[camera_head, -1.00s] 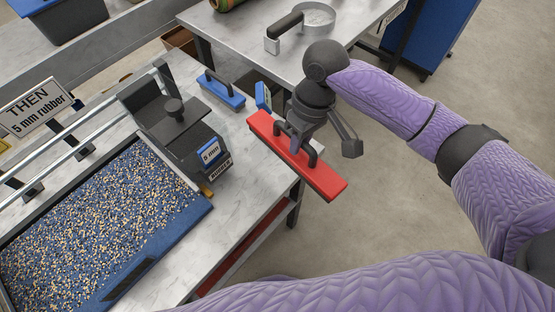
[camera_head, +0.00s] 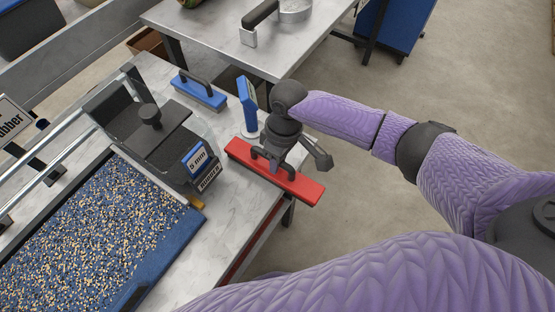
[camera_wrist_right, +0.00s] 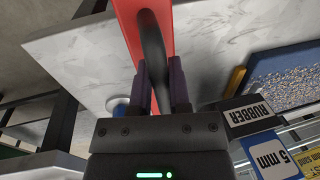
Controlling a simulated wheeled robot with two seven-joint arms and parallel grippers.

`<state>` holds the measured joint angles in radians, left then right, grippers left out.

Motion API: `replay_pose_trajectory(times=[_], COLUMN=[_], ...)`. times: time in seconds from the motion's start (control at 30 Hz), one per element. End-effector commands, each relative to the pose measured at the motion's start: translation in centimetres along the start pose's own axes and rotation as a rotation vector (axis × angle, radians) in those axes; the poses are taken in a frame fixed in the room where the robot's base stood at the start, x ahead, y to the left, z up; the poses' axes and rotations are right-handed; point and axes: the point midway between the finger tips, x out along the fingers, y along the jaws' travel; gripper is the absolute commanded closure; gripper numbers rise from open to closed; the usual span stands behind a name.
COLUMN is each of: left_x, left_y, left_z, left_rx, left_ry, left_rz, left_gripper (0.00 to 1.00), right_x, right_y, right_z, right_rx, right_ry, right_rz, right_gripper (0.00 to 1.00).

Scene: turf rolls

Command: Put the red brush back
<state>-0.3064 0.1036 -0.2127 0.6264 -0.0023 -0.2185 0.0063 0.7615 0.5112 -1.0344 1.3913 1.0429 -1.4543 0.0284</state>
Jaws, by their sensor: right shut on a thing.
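The red brush (camera_head: 300,187) is a long red block with a dark handle, at the right edge of the near table in the head view. My right gripper (camera_head: 269,160) is shut on its handle; in the right wrist view the fingers (camera_wrist_right: 160,88) close around the dark handle (camera_wrist_right: 150,45), with the red block (camera_wrist_right: 128,20) beyond. The brush's right end reaches past the table edge. Whether its underside touches the table cannot be told. My left gripper is not in view.
A blue brush (camera_head: 199,91) and an upright blue sign (camera_head: 248,105) stand behind the red brush. The dark carriage labelled 5 mm rubber (camera_head: 165,135) and a blue tray of granules (camera_head: 90,235) are to the left. A second table (camera_head: 215,35) stands behind.

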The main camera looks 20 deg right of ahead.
Motion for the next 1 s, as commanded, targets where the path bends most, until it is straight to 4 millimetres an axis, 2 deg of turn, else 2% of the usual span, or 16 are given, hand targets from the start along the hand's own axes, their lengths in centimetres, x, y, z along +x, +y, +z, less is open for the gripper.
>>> replay_pose_trajectory(times=[0.13, 0.17, 0.3, 0.57, 0.63, 1.0], left_x=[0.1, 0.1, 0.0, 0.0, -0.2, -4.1], left_y=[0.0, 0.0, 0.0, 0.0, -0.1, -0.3], left_z=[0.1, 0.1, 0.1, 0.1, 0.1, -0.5], left_rx=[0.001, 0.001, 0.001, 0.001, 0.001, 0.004], left_ry=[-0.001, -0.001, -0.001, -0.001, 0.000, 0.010], left_rz=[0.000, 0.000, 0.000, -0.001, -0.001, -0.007], left_gripper=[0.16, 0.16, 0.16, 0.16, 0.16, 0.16], right_x=[0.2, 0.2, 0.2, 0.1, -0.4, -10.2], right_y=[0.1, 0.1, 0.1, 0.0, 0.0, -0.1], right_z=[0.0, 0.0, 0.0, 0.0, 0.0, -0.1], right_rx=[0.000, 0.000, 0.000, 0.001, 0.001, 0.001], right_ry=[0.000, 0.000, 0.000, 0.000, 0.002, 0.005], right_rz=[0.000, 0.000, 0.000, 0.000, 0.000, 0.002], right_gripper=[1.00, 0.73, 0.44, 0.42, 0.42, 0.42])
